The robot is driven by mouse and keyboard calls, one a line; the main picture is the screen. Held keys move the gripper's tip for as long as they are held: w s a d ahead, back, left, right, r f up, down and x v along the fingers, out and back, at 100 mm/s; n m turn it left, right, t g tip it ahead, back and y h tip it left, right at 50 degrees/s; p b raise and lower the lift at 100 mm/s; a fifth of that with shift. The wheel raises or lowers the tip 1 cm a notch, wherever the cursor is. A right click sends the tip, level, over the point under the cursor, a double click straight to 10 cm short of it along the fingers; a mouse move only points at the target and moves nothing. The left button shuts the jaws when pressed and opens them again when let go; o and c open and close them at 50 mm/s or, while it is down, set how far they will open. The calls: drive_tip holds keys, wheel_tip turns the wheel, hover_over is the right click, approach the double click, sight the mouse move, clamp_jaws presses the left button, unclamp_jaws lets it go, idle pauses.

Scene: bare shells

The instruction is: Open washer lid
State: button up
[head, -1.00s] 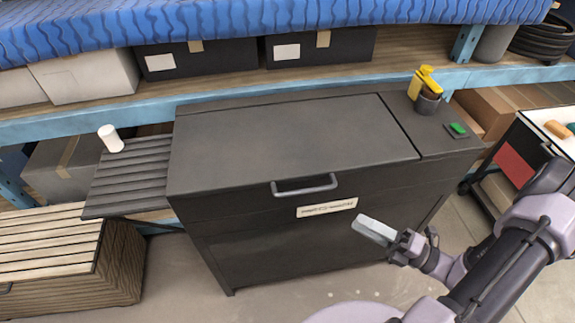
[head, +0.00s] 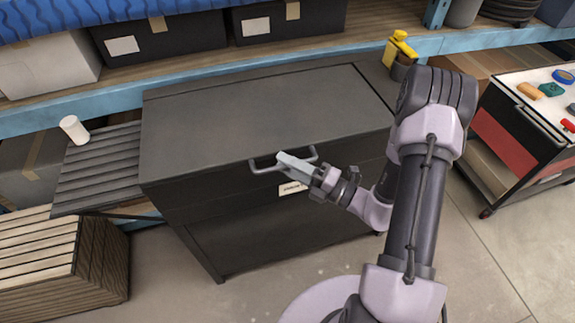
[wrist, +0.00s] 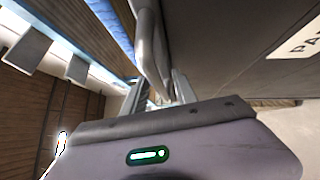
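The washer is a dark grey cabinet-like box (head: 240,240) with a flat lid (head: 250,105) on top, which lies closed. A grey bar handle (head: 258,168) sticks out from the lid's front edge. It also shows in the wrist view (wrist: 150,45). My gripper (head: 285,158) is at the middle of the handle, and its fingertips hide part of the bar. In the wrist view my gripper (wrist: 160,88) has its two fingers apart, with the handle between or just beyond them. Contact is not clear. A pale label (head: 291,188) on the front is partly hidden by my gripper.
A yellow bottle (head: 397,48) stands in a cup at the lid's right. A white cylinder (head: 74,130) stands on a ribbed side shelf (head: 100,170) at left. A slatted wooden crate (head: 100,260) is at lower left, a tool cart (head: 510,125) at right. Shelving runs behind.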

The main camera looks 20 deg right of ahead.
clamp_jaws()
idle(1.4)
